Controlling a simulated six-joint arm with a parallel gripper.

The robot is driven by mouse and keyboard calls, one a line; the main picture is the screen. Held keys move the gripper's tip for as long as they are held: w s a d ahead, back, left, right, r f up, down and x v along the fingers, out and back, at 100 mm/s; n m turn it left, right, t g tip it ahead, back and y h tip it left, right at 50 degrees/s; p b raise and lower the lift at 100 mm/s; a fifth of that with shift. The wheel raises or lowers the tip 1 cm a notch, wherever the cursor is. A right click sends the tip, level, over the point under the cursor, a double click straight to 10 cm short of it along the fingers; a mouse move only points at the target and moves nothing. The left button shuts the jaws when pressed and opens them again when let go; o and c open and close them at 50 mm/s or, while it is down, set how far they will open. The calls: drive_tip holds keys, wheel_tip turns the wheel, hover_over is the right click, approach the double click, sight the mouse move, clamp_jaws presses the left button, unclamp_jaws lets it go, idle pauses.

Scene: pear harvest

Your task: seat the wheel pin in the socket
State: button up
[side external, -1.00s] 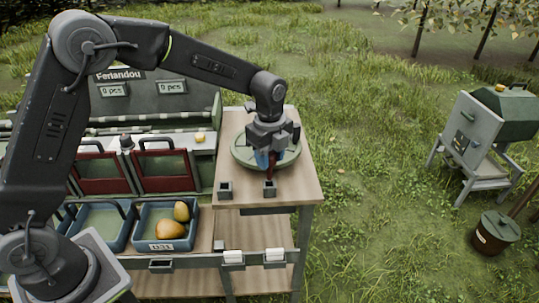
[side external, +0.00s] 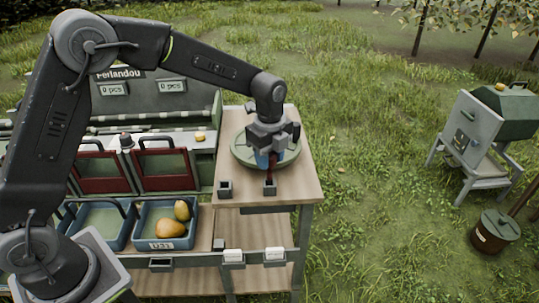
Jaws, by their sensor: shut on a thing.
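The round green wheel (side external: 240,153) lies on the wooden table top, partly hidden behind my gripper. My gripper (side external: 267,163) points down at the wheel's near edge, its blue fingers shut on the dark red wheel pin (side external: 271,174). The pin's lower end is at the small dark square socket (side external: 270,189) near the table's front edge. I cannot tell whether its tip is inside the socket or just above or behind it. A similar square socket (side external: 225,189) stands to the left and looks empty.
The wooden table (side external: 306,188) has some bare top around the wheel and sockets. To the left are red-framed gates (side external: 165,170) and a blue crate (side external: 178,243) with pears. A grey-green machine (side external: 487,125) stands far right on the grass.

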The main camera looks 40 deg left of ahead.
sight(270, 179)
drive_tip(key=shift+f, duration=0.95)
drive_tip(key=shift+f, duration=0.35)
drive_tip(key=shift+f, duration=0.65)
idle(0.5)
drive_tip(key=shift+f, duration=0.25)
drive_tip(key=o, duration=1.5)
